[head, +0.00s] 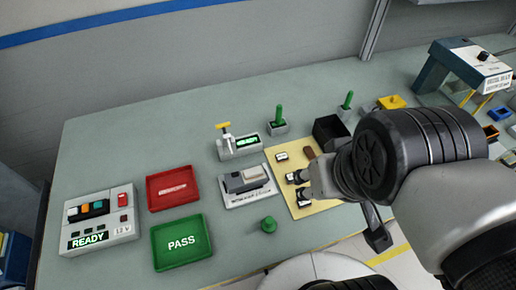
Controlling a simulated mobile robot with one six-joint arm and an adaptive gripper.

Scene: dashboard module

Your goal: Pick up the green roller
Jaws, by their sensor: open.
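No green thing is clearly marked as the roller. A short green knob-like piece (268,224) stands on the table in front of the grey fixture. Two upright green rods stand in small grey holders further back, one (279,115) behind the yellow mat and one (348,100) to its right. My gripper (298,187) is open over the yellow mat, right of and behind the short green piece and apart from it. Small dark and white shapes near the fingertips are too small to tell apart. My arm hides part of the mat and table.
A red tray (173,187) and a green PASS tray (181,242) lie at left, beside a control box (100,220) reading READY. A grey fixture (250,185) borders the yellow mat (318,206). A black bin (330,133) stands behind. The front table edge is close to the short green piece.

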